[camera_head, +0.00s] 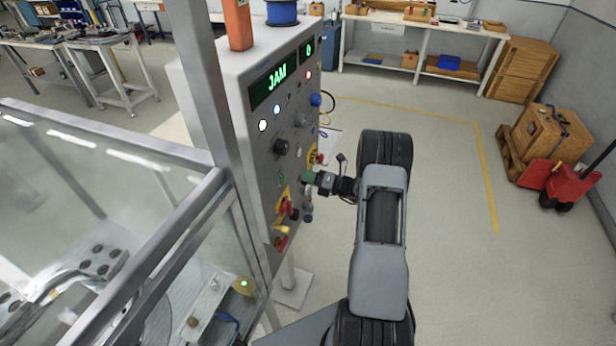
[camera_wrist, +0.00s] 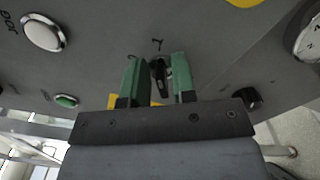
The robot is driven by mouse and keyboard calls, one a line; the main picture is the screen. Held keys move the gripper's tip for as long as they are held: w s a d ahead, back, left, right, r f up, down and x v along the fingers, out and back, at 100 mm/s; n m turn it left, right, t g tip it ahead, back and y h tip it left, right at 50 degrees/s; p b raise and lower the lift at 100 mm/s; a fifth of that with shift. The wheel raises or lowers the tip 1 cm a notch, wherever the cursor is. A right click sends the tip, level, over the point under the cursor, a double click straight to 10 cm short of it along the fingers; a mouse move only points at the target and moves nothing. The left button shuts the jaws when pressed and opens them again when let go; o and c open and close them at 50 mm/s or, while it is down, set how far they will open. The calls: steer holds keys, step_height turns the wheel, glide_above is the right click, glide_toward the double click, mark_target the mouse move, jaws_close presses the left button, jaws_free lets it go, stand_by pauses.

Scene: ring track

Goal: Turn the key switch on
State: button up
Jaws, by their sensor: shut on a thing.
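The key switch (camera_wrist: 161,76) is a small dark part on the grey panel face, seen in the wrist view between two green fingertips. My gripper (camera_wrist: 157,66) is shut on it, with one finger on either side. Marks on the panel show just above it, too small to read surely. In the head view my gripper (camera_head: 310,178) reaches leftward to the control panel (camera_head: 243,88), and its green fingers hide the key switch there. The panel's display (camera_head: 277,80) reads JAM in green.
In the wrist view a white JOG button (camera_wrist: 42,33), a green button (camera_wrist: 66,100) and a dark knob (camera_wrist: 247,97) surround the gripper. In the head view a red knob (camera_head: 285,206) sits below left.

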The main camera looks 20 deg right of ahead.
steer(key=shift+m, duration=0.4)
steer(key=o, duration=0.6)
steer(key=b+v, duration=0.3)
steer(key=v, duration=1.1)
stand_by(0.3)
